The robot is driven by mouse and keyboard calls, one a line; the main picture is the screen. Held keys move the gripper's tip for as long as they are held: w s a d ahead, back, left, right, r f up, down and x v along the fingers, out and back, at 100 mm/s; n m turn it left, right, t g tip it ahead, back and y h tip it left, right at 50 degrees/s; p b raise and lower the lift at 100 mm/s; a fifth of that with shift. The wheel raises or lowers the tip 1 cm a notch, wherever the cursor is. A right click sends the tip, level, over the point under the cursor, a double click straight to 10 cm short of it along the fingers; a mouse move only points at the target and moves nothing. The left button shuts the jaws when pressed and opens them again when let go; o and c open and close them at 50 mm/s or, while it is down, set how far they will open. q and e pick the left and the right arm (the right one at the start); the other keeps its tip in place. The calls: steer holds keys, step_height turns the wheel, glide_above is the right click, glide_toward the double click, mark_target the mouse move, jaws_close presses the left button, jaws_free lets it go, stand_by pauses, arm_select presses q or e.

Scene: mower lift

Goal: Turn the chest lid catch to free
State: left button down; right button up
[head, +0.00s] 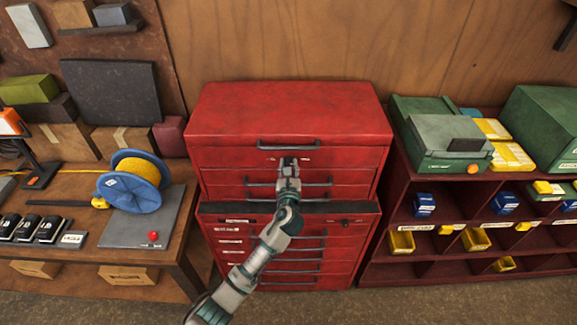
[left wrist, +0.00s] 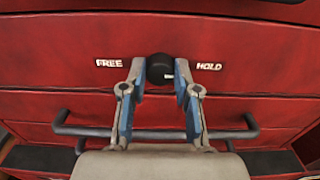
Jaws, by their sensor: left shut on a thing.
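The red tool chest (head: 290,112) stands upright in the middle of the head view, its lid closed. The lid catch is a round black knob (left wrist: 160,68) on the chest front in the left wrist view. FREE (left wrist: 109,63) is printed to its left and HOLD (left wrist: 209,66) to its right. A small white mark on the knob is on the HOLD side. My left gripper (head: 288,164) reaches the chest's upper front. In the left wrist view, the fingers (left wrist: 160,75) are shut on the knob, one on each side. The gripper hides the knob in the head view.
Dark bar handles (head: 288,143) stick out from the lid and drawers around my arm. A workbench with a blue cable reel (head: 130,190) stands left. A dark red shelf (head: 390,272) with green cases (head: 450,140) and small bins stands right.

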arm_select(q)
steer(key=shift+d+r, duration=0.1)
steer(key=shift+d, duration=0.05)
steer(key=shift+a+n, duration=0.2)
steer(key=shift+n, duration=0.5)
steer(key=shift+n+p, duration=0.4)
steer(key=shift+n, duration=0.8)
steer(key=n, duration=0.3)
steer(key=shift+n, duration=0.3)
steer(key=n+b, duration=0.1)
steer(key=n, duration=0.4)
steer(key=shift+n, duration=0.3)
steer(key=n, duration=0.1)
steer(key=n+b, duration=0.1)
steer(key=n, duration=0.2)
steer(key=shift+f+n, duration=0.3)
steer(key=shift+n, duration=0.1)
steer(key=shift+b, duration=0.3)
